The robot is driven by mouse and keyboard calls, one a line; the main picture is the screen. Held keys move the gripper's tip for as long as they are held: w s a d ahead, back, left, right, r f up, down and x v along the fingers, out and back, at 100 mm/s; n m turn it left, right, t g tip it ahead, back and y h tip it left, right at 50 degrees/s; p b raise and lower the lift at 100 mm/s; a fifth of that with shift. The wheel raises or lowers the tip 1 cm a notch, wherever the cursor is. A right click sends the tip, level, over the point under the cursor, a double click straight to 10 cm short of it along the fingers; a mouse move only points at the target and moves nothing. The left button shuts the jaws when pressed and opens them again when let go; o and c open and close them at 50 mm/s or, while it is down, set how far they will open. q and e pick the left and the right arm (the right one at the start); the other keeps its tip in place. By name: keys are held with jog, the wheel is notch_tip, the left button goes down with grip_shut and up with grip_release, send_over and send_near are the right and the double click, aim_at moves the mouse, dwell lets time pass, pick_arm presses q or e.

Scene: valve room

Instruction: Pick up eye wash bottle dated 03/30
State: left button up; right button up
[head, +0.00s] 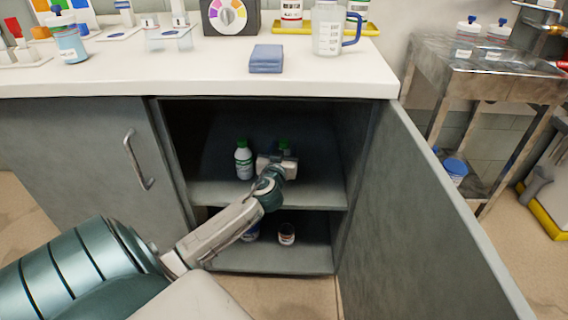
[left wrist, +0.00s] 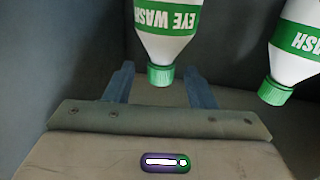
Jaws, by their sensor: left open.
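Two white eye wash bottles with green caps and green label bands stand on the upper shelf of the open cabinet. The left bottle (head: 243,160) shows clear of my arm in the head view. The other bottle (head: 284,146) is mostly hidden behind my left gripper (head: 277,164). The left wrist view shows them upside down: one bottle (left wrist: 166,28) in line with the gap between my open fingers (left wrist: 158,70), the other (left wrist: 296,48) outside it to the right. The fingers are not closed on either bottle. No date is readable on either bottle.
The open cabinet door (head: 425,220) stands at the right of the opening. The lower shelf (head: 275,260) holds a small jar (head: 286,233) and another container partly behind my arm. The counter (head: 200,78) above carries a blue cloth (head: 266,58) and a jug (head: 328,30).

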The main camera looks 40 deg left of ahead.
pick_arm(q)
jog(key=shift+x, duration=1.35)
grip_shut()
